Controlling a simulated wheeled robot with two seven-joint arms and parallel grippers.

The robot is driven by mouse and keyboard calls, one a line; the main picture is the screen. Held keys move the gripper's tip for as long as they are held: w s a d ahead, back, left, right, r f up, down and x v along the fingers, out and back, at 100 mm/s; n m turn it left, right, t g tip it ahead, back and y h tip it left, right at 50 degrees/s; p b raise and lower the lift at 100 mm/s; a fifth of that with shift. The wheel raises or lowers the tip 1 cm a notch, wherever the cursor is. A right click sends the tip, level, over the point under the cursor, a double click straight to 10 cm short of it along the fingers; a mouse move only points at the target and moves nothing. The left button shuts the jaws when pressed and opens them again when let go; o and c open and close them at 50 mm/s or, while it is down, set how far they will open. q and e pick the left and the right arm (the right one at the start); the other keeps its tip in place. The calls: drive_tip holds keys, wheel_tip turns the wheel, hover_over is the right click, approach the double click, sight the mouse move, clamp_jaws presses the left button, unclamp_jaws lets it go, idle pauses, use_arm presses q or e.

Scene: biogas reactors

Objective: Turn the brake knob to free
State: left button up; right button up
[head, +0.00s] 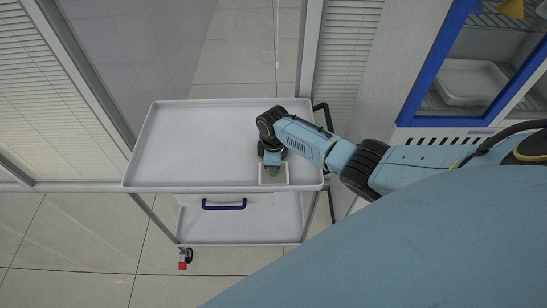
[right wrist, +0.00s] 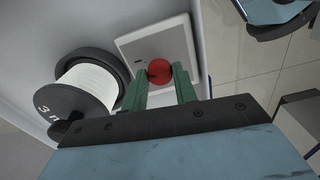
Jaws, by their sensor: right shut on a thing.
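The red round brake knob (right wrist: 160,72) sits on a square white plate (right wrist: 150,40) in the right wrist view. A small dark mark shows on the plate beside it. My right gripper (right wrist: 166,76) has its two green fingers on either side of the knob, shut on it. In the head view, my right gripper (head: 272,170) reaches down over the plate (head: 266,181) at the front right of the white cart tray (head: 195,145). The knob is hidden there by the gripper. Its setting cannot be read. My left gripper is not in view.
A black spool with a white middle (right wrist: 88,85) stands close beside the plate. A red piece (head: 182,266) shows at a caster. A blue-framed cabinet (head: 440,70) stands at right. The tray's left is bare.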

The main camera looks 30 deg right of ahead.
drive_tip(key=shift+m+p, duration=0.35)
drive_tip(key=shift+m, duration=0.55)
drive_tip(key=o, duration=1)
drive_tip(key=shift+r, duration=0.1)
drive_tip(key=shift+r, duration=0.35)
wheel_tip(320, 180, up, 13)
drive_tip(key=shift+f+p, duration=0.2)
drive_tip(key=shift+p, duration=0.95)
